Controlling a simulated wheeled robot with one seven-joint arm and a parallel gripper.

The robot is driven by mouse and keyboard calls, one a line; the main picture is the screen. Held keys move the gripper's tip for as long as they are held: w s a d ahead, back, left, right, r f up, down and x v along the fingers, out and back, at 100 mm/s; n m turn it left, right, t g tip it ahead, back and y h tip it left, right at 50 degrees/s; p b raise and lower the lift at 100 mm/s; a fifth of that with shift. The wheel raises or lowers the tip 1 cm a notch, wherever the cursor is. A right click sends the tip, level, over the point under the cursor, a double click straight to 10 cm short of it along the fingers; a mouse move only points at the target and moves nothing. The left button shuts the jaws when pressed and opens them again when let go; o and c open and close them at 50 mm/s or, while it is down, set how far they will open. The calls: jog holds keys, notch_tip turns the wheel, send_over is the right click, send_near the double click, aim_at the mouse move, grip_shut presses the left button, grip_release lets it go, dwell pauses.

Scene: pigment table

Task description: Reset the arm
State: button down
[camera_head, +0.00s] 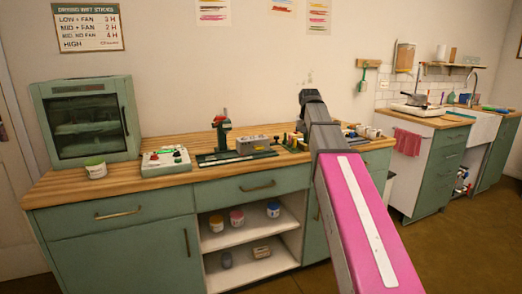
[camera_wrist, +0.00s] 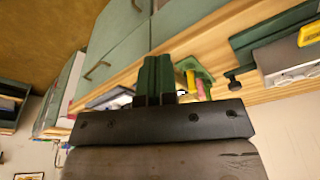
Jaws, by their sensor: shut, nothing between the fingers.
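My arm (camera_head: 355,215) reaches up from the lower right of the head view, pink with a white stripe. Its dark end rises in front of the wall above the counter, and I cannot make out the fingers there. In the wrist view my gripper (camera_wrist: 157,58) shows as two dark green fingers side by side, shut with nothing between them. The fingers are apart from the wooden counter (camera_wrist: 220,38), which lies beyond them in a tilted view.
The wooden counter (camera_head: 120,181) holds a green drying cabinet (camera_head: 88,118), a white jar (camera_head: 96,168), a control box (camera_head: 166,161) and a green-based press (camera_head: 223,138). My arm hides part of the counter's right side. A sink unit (camera_head: 437,165) stands at the right.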

jog(key=s+f+g, duration=0.1)
jog(key=s+f, duration=0.3)
jog(key=f, duration=0.7)
jog(key=s+f, duration=0.4)
jog(key=f, duration=0.7)
jog(key=s+f+n+g, duration=0.1)
jog(key=s+f, duration=1.5)
jog(key=f, duration=0.3)
jog(key=shift+f, duration=0.2)
